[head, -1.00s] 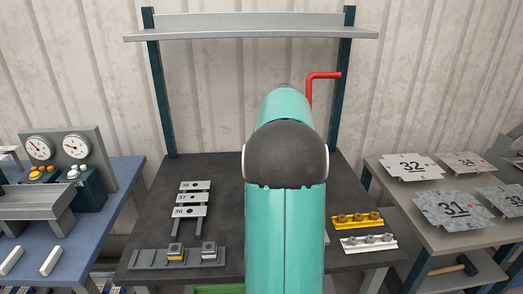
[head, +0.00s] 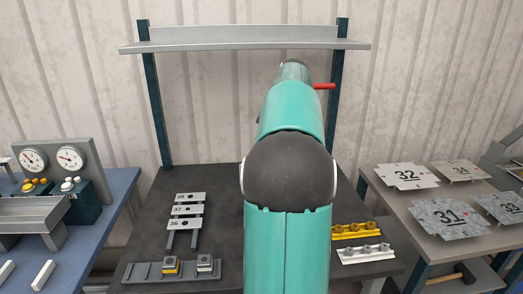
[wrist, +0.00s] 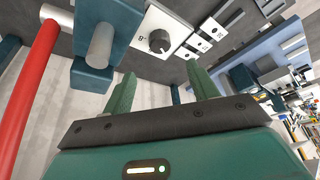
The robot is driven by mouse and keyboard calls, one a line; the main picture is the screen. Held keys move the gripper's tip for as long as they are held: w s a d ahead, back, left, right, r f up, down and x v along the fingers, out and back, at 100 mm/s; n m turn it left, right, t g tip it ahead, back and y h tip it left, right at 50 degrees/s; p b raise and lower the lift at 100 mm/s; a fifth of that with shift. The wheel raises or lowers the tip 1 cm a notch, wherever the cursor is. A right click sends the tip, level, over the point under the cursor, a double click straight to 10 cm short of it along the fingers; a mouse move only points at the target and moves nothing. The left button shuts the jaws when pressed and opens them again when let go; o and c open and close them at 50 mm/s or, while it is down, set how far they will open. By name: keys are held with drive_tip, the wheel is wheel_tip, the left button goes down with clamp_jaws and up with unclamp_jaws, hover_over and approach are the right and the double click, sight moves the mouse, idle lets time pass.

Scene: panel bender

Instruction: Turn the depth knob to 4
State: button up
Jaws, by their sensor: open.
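The depth knob (wrist: 158,41) shows in the wrist view as a small dark round knob on a pale plate, with a mark like an 8 at its left. Its exact pointer setting is too small to read. My gripper (wrist: 162,76) is open and empty, its two green fingers apart and pointing toward the knob's plate. The knob lies beyond the fingertips, roughly between them in the picture, and does not appear touched. In the head view my arm hides the knob and my gripper.
A red handle (wrist: 30,85) stands left of my gripper, beside a dark blue block with a grey cylinder (wrist: 101,45); the handle also shows in the head view (head: 325,86). Numbered plates (head: 188,210) and yellow and white strips (head: 356,231) lie on the dark table.

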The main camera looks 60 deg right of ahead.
drive_tip(key=v, duration=0.3)
drive_tip(key=shift+w, duration=0.1)
